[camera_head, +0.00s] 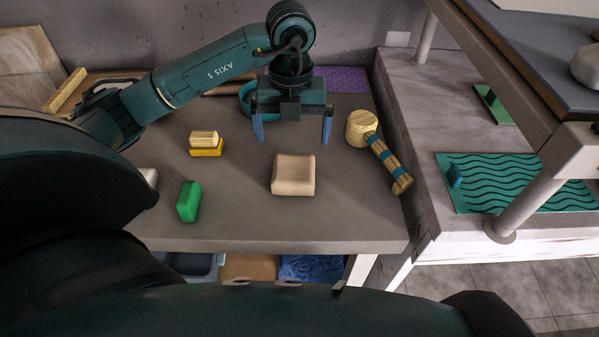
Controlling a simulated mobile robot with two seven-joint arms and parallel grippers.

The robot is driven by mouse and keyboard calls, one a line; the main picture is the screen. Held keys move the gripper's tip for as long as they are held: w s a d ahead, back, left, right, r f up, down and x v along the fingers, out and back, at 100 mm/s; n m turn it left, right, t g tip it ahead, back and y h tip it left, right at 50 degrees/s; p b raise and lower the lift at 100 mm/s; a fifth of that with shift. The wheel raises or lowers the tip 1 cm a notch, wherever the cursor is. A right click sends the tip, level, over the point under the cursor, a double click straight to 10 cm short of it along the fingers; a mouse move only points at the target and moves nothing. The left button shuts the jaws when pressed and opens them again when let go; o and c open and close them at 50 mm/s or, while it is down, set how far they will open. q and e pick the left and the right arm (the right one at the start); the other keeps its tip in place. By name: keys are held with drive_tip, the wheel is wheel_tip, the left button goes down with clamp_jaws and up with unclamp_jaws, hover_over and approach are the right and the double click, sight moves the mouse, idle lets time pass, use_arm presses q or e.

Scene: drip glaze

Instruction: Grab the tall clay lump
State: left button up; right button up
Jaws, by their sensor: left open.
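A beige clay lump (293,175) with rounded edges sits on the grey table (240,222), near the middle. My left gripper (292,138) is open and empty, with its two blue fingers pointing down. In the picture it is just above and behind the beige lump, and apart from it. A pale lump (149,178) farther left is mostly hidden behind my own dark arm. I cannot tell how its height compares with the beige one. My right gripper is not in view.
A wooden mallet (385,155) lies right of the beige lump. A green block (188,201) and a yellow block (207,152) with a wooden piece (204,138) on it are left. A teal ring (247,98) and purple mat (340,79) lie behind. The front right of the table is clear.

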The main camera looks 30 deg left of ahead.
sight(294, 169)
use_arm(q)
wheel_tip(294, 169, down, 10)
drive_tip(key=shift+p, duration=0.3)
drive_tip(key=shift+c, duration=0.6)
drive_tip(key=c, duration=1.2)
drive_tip(key=shift+w+r, duration=0.1)
drive_tip(key=shift+c, duration=0.2)
